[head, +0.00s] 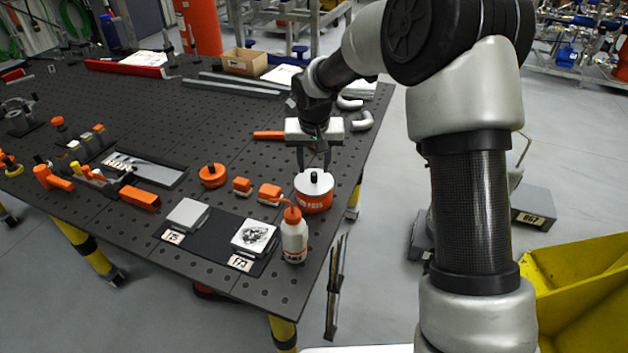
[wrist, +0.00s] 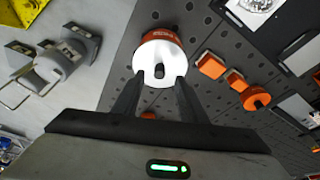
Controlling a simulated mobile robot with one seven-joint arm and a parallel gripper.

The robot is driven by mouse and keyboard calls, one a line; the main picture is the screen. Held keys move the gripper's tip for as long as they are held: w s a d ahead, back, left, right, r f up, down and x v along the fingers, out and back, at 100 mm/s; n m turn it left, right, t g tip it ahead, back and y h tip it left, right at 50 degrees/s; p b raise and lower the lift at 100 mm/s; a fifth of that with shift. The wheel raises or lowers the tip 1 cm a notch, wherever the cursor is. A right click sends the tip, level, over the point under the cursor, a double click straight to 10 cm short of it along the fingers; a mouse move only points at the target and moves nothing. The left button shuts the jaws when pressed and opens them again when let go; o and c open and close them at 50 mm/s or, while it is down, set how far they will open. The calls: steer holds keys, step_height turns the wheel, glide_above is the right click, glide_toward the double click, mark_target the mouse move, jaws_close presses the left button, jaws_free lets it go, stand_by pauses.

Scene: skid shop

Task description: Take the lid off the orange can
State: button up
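The orange can (head: 314,205) stands upright near the right edge of the dark perforated table. A white lid (head: 302,184) with a black knob (head: 314,177) in its middle covers its top. My gripper (head: 313,166) points down just above the can, with its fingers apart and nothing between them that I can make out. In the wrist view, the white lid (wrist: 148,58) and its knob (wrist: 159,71) show beyond and between the two open fingertips (wrist: 159,80). I cannot tell whether the fingertips are level with the knob.
A white bottle with an orange cap (head: 293,240) stands close in front of the can. Orange blocks (head: 269,192) and a round orange piece (head: 212,175) lie to its left. Grey plates (head: 187,215) rest on a dark mat. The table edge is just right of the can.

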mark_target(314, 174)
steer(key=x, duration=0.4)
steer(key=shift+w+f, duration=0.1)
steer(key=shift+f, duration=0.1)
jaws_close()
